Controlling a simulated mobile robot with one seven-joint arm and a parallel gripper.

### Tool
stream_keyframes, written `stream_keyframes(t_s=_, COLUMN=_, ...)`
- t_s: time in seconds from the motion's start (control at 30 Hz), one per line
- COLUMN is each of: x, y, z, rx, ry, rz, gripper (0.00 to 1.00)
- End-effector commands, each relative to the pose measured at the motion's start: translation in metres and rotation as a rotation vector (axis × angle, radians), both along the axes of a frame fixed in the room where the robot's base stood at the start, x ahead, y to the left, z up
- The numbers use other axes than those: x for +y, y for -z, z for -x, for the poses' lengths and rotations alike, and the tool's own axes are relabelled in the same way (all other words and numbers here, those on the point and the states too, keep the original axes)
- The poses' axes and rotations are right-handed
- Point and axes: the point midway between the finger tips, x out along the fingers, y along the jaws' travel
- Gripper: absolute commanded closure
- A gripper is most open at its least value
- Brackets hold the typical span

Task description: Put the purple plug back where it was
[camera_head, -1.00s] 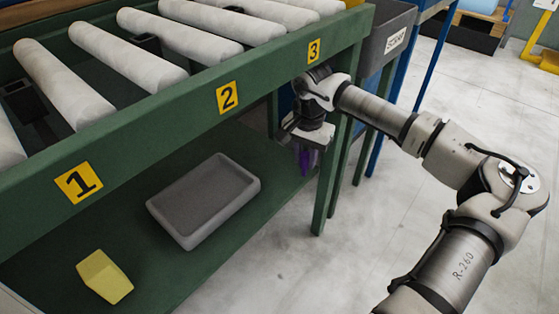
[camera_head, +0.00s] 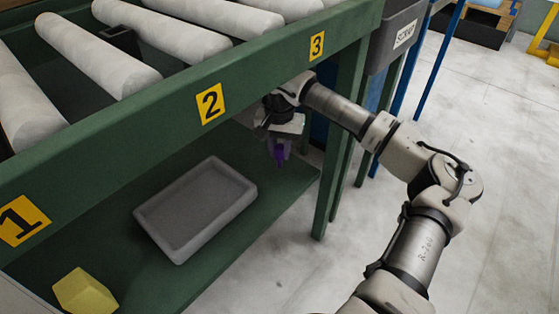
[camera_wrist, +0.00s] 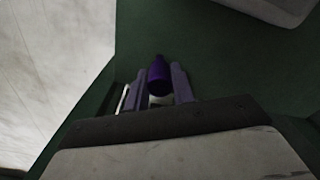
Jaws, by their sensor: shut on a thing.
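The purple plug (camera_wrist: 159,76) is between the two fingers of my gripper (camera_wrist: 160,92) in the wrist view. In the head view the purple plug (camera_head: 279,155) hangs below my gripper (camera_head: 281,150), which is shut on it. My gripper is under the roller table's front beam, above the right part of the green lower shelf (camera_head: 230,228). The plug appears apart from the shelf, though its lower end is hard to make out.
A grey tray (camera_head: 251,192) lies on the lower shelf, left of my gripper. A yellow block (camera_head: 84,292) is at the lower left. The green beam with number signs (camera_head: 150,135) runs overhead. A grey scrap bin (camera_head: 385,45) hangs at the right.

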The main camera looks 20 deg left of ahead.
Motion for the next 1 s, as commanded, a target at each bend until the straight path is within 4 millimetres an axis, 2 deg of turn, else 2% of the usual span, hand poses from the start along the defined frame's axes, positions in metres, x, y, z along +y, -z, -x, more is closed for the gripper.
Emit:
stream_keyframes(t_s=0.2, x=0.000, y=0.032, z=0.001, rx=0.002, ry=0.000, rz=-0.001, gripper=1.00)
stream_keyframes(t_s=0.6, x=0.000, y=0.037, z=0.000, rx=0.000, ry=0.000, rz=0.001, gripper=1.00)
stream_keyframes(t_s=0.63, x=0.000, y=0.036, z=0.000, rx=0.000, ry=0.000, rz=0.000, gripper=0.72)
stream_keyframes(t_s=0.77, x=0.000, y=0.035, z=0.000, rx=0.000, ry=0.000, rz=0.000, gripper=0.55)
stream_keyframes(t_s=1.0, x=0.000, y=0.035, z=0.000, rx=0.000, ry=0.000, rz=0.000, gripper=0.54)
